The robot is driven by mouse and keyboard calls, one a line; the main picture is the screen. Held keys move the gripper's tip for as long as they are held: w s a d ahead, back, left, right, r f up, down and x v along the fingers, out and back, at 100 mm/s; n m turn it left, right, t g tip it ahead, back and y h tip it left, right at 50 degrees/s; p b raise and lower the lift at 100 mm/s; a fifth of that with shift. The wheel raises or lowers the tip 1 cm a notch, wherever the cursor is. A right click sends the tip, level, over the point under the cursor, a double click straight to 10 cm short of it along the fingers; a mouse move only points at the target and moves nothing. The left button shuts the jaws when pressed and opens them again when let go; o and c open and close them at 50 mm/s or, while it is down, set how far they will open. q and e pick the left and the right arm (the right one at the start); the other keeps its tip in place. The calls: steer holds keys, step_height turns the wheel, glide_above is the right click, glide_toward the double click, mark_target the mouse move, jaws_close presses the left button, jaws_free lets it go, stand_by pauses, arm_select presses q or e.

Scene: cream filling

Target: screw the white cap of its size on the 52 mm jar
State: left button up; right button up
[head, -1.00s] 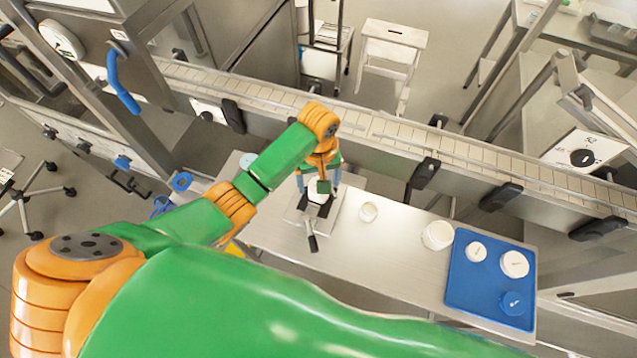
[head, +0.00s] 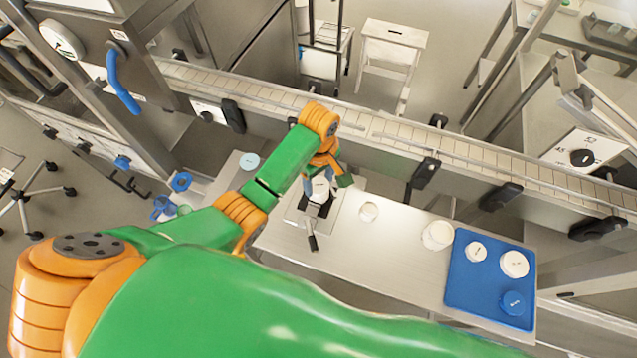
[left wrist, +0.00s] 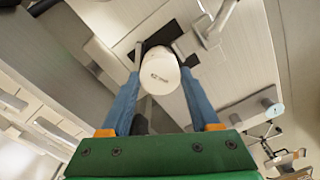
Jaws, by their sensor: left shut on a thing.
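A white cap (head: 320,187) with printed lettering sits between the fingers of my left gripper (head: 321,186); it also shows in the left wrist view (left wrist: 159,72). The blue fingers lie on both sides of it, shut on it. The cap is over a clamp (head: 313,241) with black jaws and a lever on the steel table. The jar under the cap is hidden, so I cannot tell how the cap sits on it. My right gripper is not in view.
A blue tray (head: 460,290) at the right holds two white caps (head: 514,264) and a blue one (head: 513,302). A conveyor (head: 400,133) runs behind the table. The table front is clear.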

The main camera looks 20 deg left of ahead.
arm_select(q)
steer(key=shift+c, duration=0.7)
steer(key=m, duration=0.4)
steer(key=shift+m, duration=0.9)
steer(key=shift+m, duration=0.8)
steer(key=m, duration=0.4)
